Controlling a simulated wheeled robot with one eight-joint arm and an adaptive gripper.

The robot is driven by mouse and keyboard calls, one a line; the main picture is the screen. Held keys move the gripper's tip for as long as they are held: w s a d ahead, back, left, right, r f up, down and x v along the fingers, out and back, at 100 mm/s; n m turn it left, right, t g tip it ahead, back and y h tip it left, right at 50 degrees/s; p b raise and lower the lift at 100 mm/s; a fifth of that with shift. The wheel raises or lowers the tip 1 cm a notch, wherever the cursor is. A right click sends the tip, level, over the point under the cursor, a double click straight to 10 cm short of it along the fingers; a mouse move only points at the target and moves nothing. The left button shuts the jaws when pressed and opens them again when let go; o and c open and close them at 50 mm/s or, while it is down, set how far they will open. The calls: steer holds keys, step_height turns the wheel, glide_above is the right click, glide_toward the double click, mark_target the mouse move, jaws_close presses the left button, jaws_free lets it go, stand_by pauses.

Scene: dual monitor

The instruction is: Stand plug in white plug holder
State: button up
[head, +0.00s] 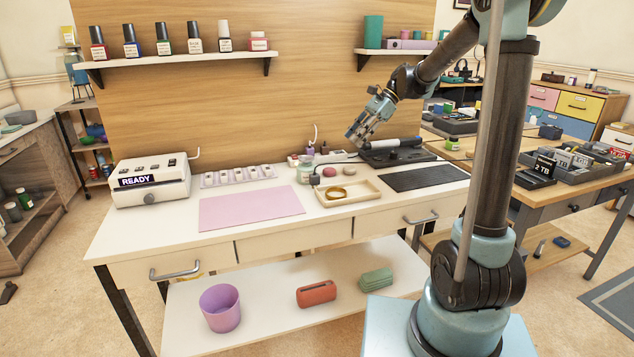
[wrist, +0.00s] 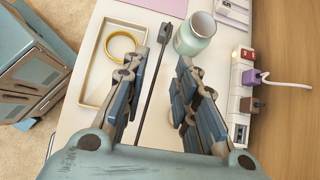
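A black plug-like end (wrist: 177,8) tops a thin dark cord (wrist: 151,90) that runs down between my fingers in the wrist view. In the head view a small dark end (head: 314,180) lies by the left edge of the tray. A white power strip (wrist: 232,103) at the right of the wrist view holds a purple plug (wrist: 250,77) and a brown plug (wrist: 259,105). I cannot tell whether this strip is the plug holder. My gripper (head: 356,136) is above the back right of the table, tilted down; its fingers (wrist: 172,55) are apart and empty.
A glass jar (wrist: 194,38) stands beside the cord, close to my right finger. A tray (head: 365,195) holds a yellow ring (head: 336,193). A pink mat (head: 250,208), a dark mat (head: 424,177) and a white READY box (head: 150,183) also occupy the table.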

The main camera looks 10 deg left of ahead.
steer(key=w+a, duration=0.1)
glide_toward(316, 174)
steer(key=f, duration=0.1)
steer(key=a+f, duration=0.2)
steer(key=shift+s+f+g, duration=0.1)
steer(key=shift+s+g, duration=0.2)
steer(key=shift+r+x, duration=0.2)
steer(key=shift+x, duration=2.45)
steer(key=shift+s+a, duration=0.1)
jaws_close()
